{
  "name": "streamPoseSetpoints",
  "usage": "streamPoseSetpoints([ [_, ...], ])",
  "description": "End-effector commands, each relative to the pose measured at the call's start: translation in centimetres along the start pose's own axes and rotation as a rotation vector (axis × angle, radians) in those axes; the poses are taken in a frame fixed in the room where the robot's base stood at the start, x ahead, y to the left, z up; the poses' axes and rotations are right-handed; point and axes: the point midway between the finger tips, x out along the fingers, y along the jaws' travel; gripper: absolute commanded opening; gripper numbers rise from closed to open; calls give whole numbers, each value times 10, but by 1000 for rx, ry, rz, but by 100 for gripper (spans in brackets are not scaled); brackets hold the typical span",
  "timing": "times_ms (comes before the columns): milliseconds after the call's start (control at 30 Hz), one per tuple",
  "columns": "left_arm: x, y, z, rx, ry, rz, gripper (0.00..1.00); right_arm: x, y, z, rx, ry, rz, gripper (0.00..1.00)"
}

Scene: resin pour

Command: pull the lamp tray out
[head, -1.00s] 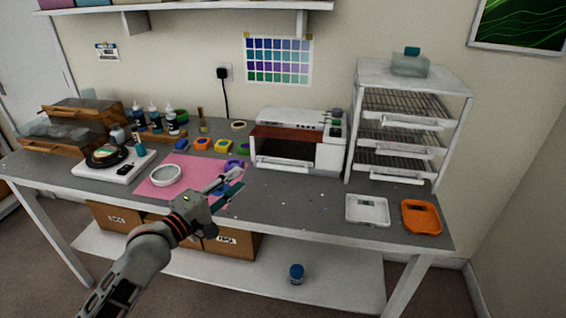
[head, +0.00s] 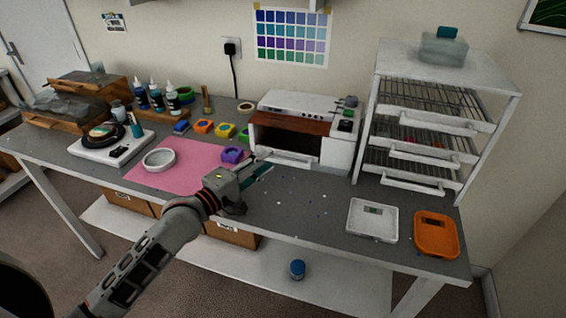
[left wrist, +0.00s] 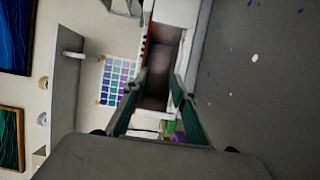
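The lamp (head: 297,106) is a white box with a reddish-brown window and a dark front opening, at the back middle of the bench. The lamp tray (head: 290,159) shows as a white front with a bar handle low in that opening. My left gripper (head: 268,165) is open and empty, just in front of the tray's left end; I cannot tell if it touches. In the left wrist view the open fingers (left wrist: 158,84) have teal pads, and the lamp's brown opening (left wrist: 161,72) shows between them. My right gripper is out of view.
A pink mat (head: 185,178) with a white ring lies left of my gripper. A wire-shelved rack (head: 440,70) stands right of the lamp. The bench before the lamp is mostly clear.

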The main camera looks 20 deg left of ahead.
Motion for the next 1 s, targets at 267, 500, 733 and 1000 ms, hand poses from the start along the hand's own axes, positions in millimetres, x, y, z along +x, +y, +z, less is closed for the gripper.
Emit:
streamPoseSetpoints([
  [267,12,-45,-1,2,1,4,26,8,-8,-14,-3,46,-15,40],
  [500,53,-44,0,1,0,2,26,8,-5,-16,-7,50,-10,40],
  [733,73,-44,0,1,0,1,26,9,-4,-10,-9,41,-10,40],
  [1000,75,-45,0,1,0,0,26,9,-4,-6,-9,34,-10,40],
])
